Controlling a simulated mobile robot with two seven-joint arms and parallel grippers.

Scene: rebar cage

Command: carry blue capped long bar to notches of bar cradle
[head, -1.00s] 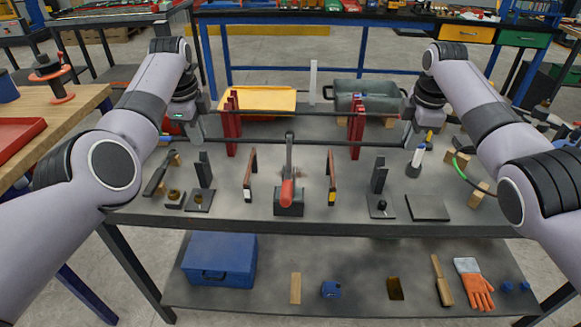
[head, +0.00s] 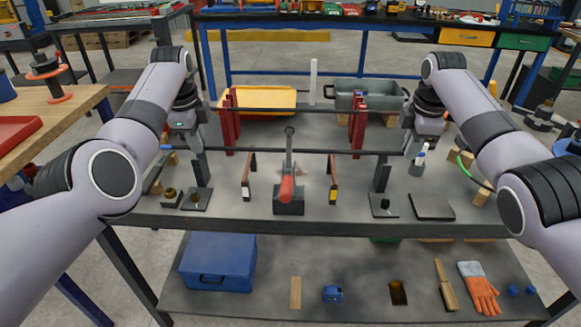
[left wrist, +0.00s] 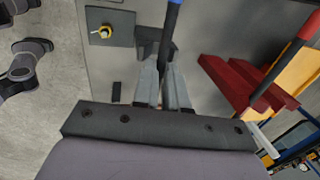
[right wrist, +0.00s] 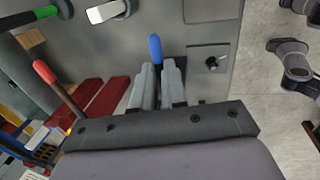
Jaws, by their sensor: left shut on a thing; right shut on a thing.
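The blue capped long bar (head: 285,152) is dark and runs level across the head view above the table. Its left blue cap (head: 166,147) shows; blue ends also show in the left wrist view (left wrist: 175,8) and right wrist view (right wrist: 155,48). My left gripper (head: 199,150) is shut on the bar near its left end. My right gripper (head: 408,152) is shut on it near its right end. Two dark uprights, seemingly the bar cradle (head: 382,178), stand below the bar. I cannot tell whether the bar touches their notches.
Red stands (head: 358,126) behind hold another dark bar (head: 290,109). A red-handled tool (head: 287,188) stands between two brown brackets (head: 333,180) at the table's middle. A yellow tray (head: 258,99) and grey bin (head: 372,95) are at the back. A dark plate (head: 432,206) lies front right.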

